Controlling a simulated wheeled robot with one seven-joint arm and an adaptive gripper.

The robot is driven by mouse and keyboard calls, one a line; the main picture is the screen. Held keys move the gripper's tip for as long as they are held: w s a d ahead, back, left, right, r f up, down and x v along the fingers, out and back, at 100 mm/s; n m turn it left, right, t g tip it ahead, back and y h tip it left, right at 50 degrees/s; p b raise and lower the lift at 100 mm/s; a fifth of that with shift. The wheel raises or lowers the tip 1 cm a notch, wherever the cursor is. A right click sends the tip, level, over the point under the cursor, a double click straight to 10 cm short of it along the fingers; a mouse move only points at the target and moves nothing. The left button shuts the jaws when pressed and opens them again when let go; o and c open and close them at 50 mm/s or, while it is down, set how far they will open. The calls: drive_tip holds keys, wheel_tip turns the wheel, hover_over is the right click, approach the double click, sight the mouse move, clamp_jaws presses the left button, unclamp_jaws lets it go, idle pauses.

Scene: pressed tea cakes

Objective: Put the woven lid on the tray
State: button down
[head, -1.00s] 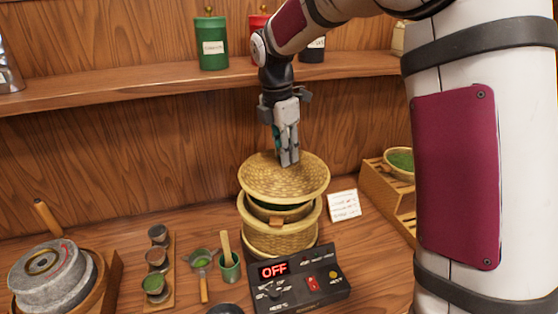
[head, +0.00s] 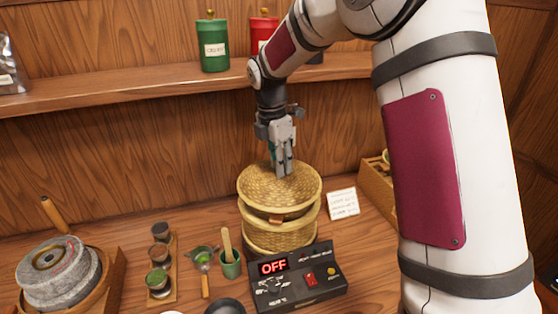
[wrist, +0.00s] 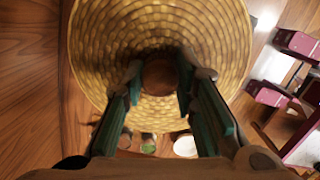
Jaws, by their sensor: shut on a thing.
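The round woven lid (head: 262,192) sits over the top of the woven steamer tray (head: 262,217) in the head view, nearly level and close down on it. I cannot tell whether it rests fully on the rim. My gripper (head: 285,172) points down at the middle of the lid, shut on its knob. In the wrist view the lid (wrist: 220,45) fills most of the picture, and the round knob (wrist: 158,76) is between my two fingers. The tray's inside is hidden under the lid.
A black control box (head: 298,278) reading OFF stands in front of the steamer. A small white card (head: 343,203) is right of it. A stone mill (head: 57,272) is far left; a shelf (head: 150,88) runs behind.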

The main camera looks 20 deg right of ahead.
sight(274, 162)
drive_tip(key=shift+f, duration=0.3)
drive_tip(key=c, duration=1.3)
unclamp_jaws()
wheel_tip(274, 162, up, 12)
drive_tip(key=a+b, duration=0.1)
drive_tip(key=b, duration=0.2)
drive_tip(key=s+r+m+t, duration=0.1)
drive_tip(key=s+r+m, duration=0.35)
drive_tip(key=s, duration=0.25)
drive_tip(key=s+f+m+t, duration=0.2)
drive_tip(key=s+m, duration=0.6)
drive_tip(key=s, duration=0.3)
drive_tip(key=s+d+f+m+t+y, duration=0.1)
drive_tip(key=s+f+m+t, duration=0.1)
drive_tip(key=s+m, duration=0.7)
drive_tip(key=shift+s+f, duration=0.6)
drive_tip(key=shift+s, duration=0.35)
